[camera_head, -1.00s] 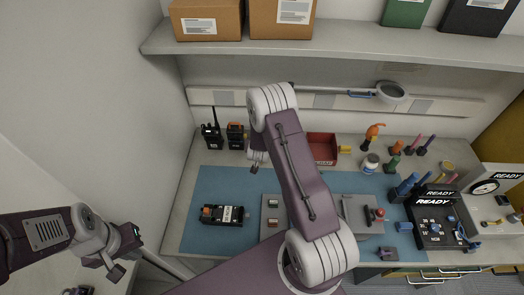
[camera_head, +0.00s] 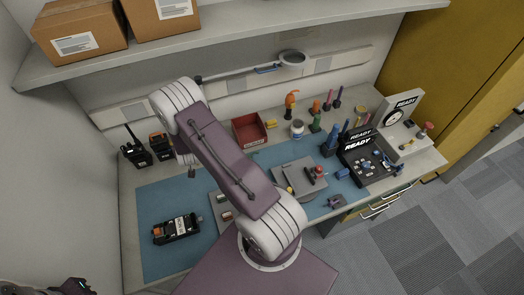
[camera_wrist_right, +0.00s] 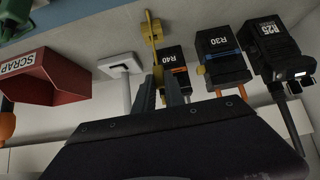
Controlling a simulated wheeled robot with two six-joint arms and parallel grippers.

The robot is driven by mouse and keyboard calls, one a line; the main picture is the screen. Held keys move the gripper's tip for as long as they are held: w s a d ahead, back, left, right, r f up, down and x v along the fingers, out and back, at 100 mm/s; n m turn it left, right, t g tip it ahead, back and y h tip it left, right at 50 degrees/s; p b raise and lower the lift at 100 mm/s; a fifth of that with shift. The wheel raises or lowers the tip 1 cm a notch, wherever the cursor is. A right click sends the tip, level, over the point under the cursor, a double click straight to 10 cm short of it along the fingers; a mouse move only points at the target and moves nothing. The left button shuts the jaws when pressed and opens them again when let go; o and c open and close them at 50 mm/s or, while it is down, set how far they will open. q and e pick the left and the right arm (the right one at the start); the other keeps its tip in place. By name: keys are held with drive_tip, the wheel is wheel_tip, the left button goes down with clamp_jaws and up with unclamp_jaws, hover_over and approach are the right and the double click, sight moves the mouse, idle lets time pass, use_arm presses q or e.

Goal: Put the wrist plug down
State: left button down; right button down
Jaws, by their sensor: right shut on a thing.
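My right gripper (camera_wrist_right: 160,92) is shut on a slim yellow piece (camera_wrist_right: 153,30), which sticks out past the fingertips in the right wrist view. It looks like the wrist plug, though its far end is small and hard to read. In the head view my right gripper (camera_head: 191,172) hangs over the back left of the bench, in front of the radios, partly behind my own arm. The piece cannot be made out there. My left gripper (camera_head: 75,287) is at the bottom left edge, mostly cut off, so its jaws are unclear.
Black radios (camera_head: 160,145) stand at the back left. A red scrap bin (camera_head: 249,131) stands behind my arm. Tools and a READY unit (camera_head: 365,160) fill the right side.

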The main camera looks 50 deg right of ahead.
drive_tip(key=b+v, duration=0.6)
drive_tip(key=shift+s+d+r, duration=0.15)
drive_tip(key=shift+s+d, duration=0.05)
drive_tip(key=shift+s, duration=0.2)
drive_tip(key=p, duration=0.3)
hover_over(174, 170)
wheel_tip(174, 170, down, 7)
drive_tip(key=shift+s+d+r, duration=0.1)
wheel_tip(174, 170, down, 4)
drive_tip(key=shift+r, duration=0.1)
